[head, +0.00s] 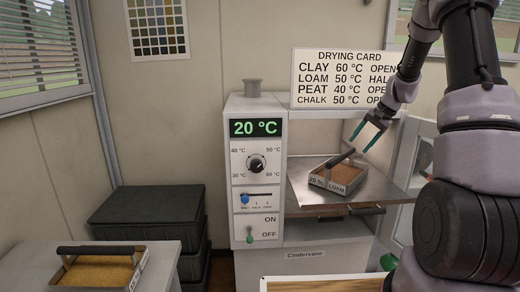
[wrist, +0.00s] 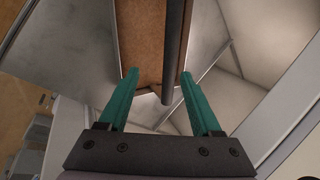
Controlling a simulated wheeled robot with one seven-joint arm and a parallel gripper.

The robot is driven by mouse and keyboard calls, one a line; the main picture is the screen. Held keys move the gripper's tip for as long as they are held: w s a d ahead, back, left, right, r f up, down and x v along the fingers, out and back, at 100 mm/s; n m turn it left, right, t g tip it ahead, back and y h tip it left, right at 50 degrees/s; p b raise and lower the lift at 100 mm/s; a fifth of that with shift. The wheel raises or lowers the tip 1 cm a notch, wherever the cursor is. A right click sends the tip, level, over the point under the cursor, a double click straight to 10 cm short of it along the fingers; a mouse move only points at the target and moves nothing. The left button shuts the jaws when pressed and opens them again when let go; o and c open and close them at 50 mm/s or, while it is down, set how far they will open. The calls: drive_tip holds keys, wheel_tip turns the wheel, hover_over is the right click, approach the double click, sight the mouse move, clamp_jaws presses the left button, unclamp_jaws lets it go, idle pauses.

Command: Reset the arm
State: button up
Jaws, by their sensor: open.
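My gripper (head: 364,136) is at the right of the head view, with its teal fingers apart and empty. It hangs just above and to the right of a metal soil tray labelled LOAM (head: 338,187), which has a dark handle and brown soil. The tray rests on the analyser's pulled-out metal shelf (head: 375,200). In the wrist view the fingers (wrist: 156,85) are spread on either side of the tray's handle (wrist: 172,50); whether they reach around it cannot be told. My arm comes in from the right edge.
The analyser (head: 262,110) reads 20 °C, with a dial (head: 257,164), a blue slider (head: 245,199) and a green switch (head: 250,236). A drying card (head: 345,70) stands on top. Another soil tray (head: 100,268) lies on the left table. Dark boxes (head: 145,215) are stacked behind it.

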drive_tip(key=s+a+r+n+t+h, duration=0.1)
drive_tip(key=s+a+r, duration=0.4)
drive_tip(key=s+r, duration=0.35)
drive_tip(key=s+a+r+n, duration=0.2)
drive_tip(key=s+a+r, duration=0.2)
drive_tip(key=s+r, duration=0.4)
drive_tip(key=s+a+r+n+t, duration=0.1)
drive_tip(key=s+a+r, duration=0.1)
drive_tip(key=s, duration=0.7)
drive_tip(key=s+a+r+t+h, duration=0.1)
drive_tip(key=s+r, duration=0.1)
drive_tip(key=s, duration=0.6)
drive_tip(key=shift+s+a+r+n+t, duration=0.3)
drive_tip(key=shift+s+a+n, duration=0.05)
drive_tip(key=shift+n, duration=0.05)
drive_tip(key=shift+w, duration=0.1)
